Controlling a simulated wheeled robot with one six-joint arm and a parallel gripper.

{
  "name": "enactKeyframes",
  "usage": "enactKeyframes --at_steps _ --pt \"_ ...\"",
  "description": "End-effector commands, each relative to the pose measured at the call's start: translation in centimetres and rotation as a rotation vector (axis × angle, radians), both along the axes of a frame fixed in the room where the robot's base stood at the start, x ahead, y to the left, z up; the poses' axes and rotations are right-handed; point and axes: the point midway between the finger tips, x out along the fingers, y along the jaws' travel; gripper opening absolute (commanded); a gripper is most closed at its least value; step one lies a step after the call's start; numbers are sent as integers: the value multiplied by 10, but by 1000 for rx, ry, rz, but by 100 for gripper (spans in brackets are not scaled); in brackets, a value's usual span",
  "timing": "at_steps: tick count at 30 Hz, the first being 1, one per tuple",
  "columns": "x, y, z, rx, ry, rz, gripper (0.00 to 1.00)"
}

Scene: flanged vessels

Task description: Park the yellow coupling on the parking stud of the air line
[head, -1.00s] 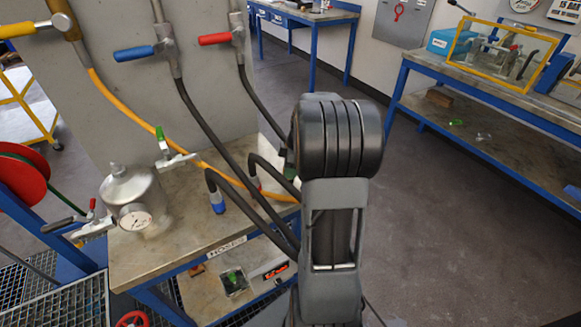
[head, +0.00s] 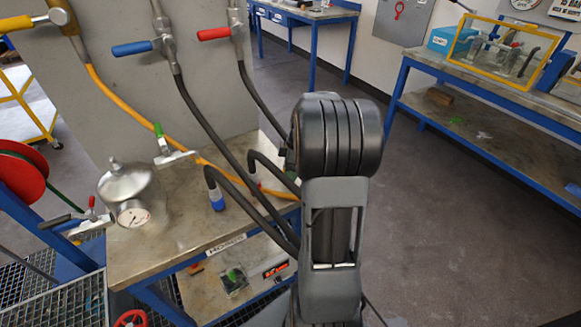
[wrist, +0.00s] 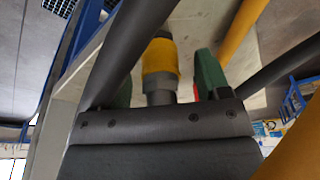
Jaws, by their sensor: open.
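The yellow coupling (wrist: 160,62) shows in the wrist view as a yellow band with a grey metal end below it. My gripper (wrist: 163,78) is open, with one green finger on each side of the coupling. The left finger is partly hidden by a dark hose, and I cannot tell whether either finger touches the coupling. In the head view my arm hides the gripper and the coupling. An orange hose (head: 118,105) runs from the yellow-handled valve (head: 22,24) down behind my arm. I cannot make out the parking stud of the air line.
A blue coupling (head: 216,200) on a dark hose stands on the bench (head: 185,235). Blue (head: 133,50) and red (head: 214,35) valve handles are on the panel. A metal vessel with a gauge (head: 128,190) stands at the left. Dark hoses arch close to my arm. The floor at right is clear.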

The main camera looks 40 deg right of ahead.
Motion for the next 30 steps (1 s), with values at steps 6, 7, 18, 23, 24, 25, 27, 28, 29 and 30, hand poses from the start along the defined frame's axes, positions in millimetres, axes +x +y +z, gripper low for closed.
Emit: enactKeyframes --at_steps 6,7,18,23,24,25,27,28,29,30 --pt "-1 -3 13 -1 -1 -1 70" --pt "-2 -4 18 -1 -1 -1 70" --pt "-13 -17 91 -2 -3 -1 70" --pt "-16 -21 114 -1 -2 0 70" --pt "-17 -22 119 -1 -2 0 70" --pt "-17 -23 122 -1 -1 -1 70" --pt "-18 -24 127 0 -1 -1 70" --pt "-19 -24 129 -1 -1 -1 70" --pt "-19 -25 131 -1 -1 -1 70" --pt "-19 -25 132 -1 -1 -1 70"
